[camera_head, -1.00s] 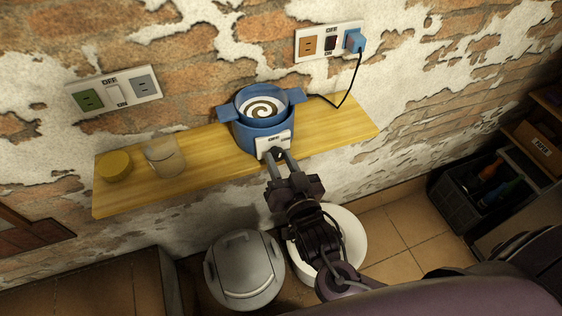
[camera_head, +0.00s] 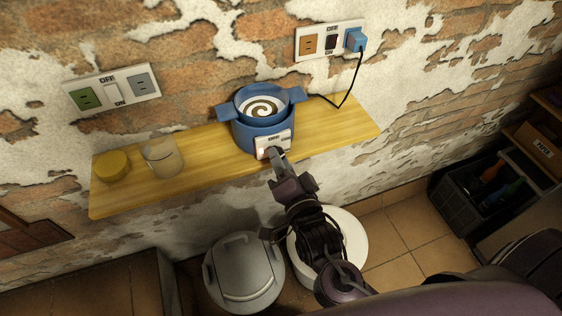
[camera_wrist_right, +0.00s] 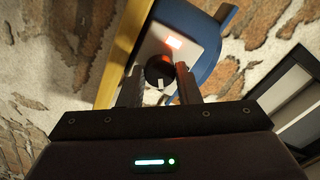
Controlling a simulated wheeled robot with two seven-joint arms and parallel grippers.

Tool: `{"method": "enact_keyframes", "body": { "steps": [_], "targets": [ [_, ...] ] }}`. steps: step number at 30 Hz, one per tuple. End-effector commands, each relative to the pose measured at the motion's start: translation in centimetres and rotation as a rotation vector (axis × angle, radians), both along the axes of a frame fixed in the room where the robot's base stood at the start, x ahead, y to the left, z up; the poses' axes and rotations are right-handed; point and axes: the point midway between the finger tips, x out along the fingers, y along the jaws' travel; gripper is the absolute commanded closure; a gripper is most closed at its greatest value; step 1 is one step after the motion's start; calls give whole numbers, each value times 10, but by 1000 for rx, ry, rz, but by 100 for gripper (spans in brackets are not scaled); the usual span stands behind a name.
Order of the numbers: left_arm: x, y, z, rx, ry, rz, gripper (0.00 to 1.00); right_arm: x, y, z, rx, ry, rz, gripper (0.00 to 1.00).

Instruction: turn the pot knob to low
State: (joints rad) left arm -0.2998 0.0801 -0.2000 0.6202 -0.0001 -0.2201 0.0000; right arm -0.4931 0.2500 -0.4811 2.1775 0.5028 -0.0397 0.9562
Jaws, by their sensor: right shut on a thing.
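The blue pot (camera_head: 262,122) stands on the wooden shelf, with a brown-and-white spiral showing inside it. Its white control panel (camera_head: 284,135) faces me; in the right wrist view the panel (camera_wrist_right: 185,28) carries a lit orange-red patch. The dark round knob (camera_wrist_right: 159,71) with a pale mark sits on the panel, between the fingers of my right gripper (camera_wrist_right: 160,88). In the head view my right gripper (camera_head: 276,155) is at the panel's lower part, shut on the knob and hiding it. The knob's setting cannot be read. My left gripper is not in view.
The wooden shelf (camera_head: 205,155) also holds a yellow round lid (camera_head: 112,166) and a clear glass jar (camera_head: 162,157) at left. A cord runs from the blue plug (camera_head: 356,40) behind the pot. A grey bin (camera_head: 243,271) and white round container (camera_head: 350,243) stand below.

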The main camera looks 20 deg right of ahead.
Motion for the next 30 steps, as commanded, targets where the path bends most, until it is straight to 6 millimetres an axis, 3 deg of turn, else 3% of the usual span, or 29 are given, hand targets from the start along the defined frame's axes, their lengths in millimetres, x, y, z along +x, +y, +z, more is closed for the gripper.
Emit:
{"method": "enact_keyframes", "body": {
  "steps": [18, 19, 23, 30],
  "targets": [
    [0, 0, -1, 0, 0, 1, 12, 0, -1, 0, 41, 0, -2, 93],
    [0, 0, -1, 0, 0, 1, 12, 0, -1, 0, 40, 0, -2, 68],
    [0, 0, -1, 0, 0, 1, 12, 0, 0, 0, 40, 0, -2, 51],
    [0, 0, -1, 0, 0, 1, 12, 0, 0, 0, 40, 1, -1, 48]
  ]
}}
